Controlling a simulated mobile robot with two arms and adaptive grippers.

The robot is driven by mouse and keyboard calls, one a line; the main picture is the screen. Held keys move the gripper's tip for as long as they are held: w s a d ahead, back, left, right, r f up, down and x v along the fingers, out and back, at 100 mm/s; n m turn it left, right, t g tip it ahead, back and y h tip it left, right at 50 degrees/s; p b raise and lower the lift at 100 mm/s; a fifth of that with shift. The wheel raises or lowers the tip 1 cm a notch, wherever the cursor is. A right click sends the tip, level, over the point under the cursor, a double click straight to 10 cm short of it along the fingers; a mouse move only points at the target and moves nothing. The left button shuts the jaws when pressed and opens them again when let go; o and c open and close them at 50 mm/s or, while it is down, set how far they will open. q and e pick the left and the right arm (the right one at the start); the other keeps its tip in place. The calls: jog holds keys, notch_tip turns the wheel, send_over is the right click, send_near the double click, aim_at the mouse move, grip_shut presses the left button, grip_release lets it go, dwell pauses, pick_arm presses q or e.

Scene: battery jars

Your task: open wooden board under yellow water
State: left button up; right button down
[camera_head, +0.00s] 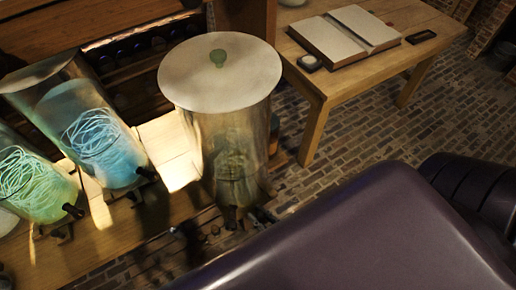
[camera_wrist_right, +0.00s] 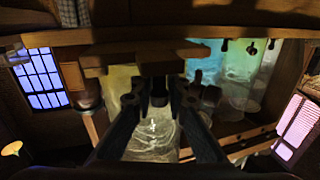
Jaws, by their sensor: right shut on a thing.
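The large glass jar with a pale round lid (camera_head: 221,72) stands in the middle of the head view. Its murky contents show little yellow there; a yellowish jar (camera_wrist_right: 117,77) shows behind my gripper in the right wrist view. The wooden board (camera_wrist_right: 105,57) crosses in front of the jars in the right wrist view, with a narrow part running between my fingers. My right gripper (camera_wrist_right: 160,96) is shut on this wooden part. In the head view, its dark parts sit low by the jar's base and the hold is hidden. My left gripper is not in view.
A blue jar (camera_head: 98,139) and a green jar (camera_head: 35,188) stand to the left, with dark taps low on their fronts. A wooden table (camera_head: 311,83) with an open book (camera_head: 343,36) stands at the upper right. Brick floor (camera_head: 345,128) lies clear between.

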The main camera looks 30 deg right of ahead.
jog(key=c, duration=1.8)
grip_release()
jog(key=shift+c, duration=0.2)
jog(key=v, duration=1.2)
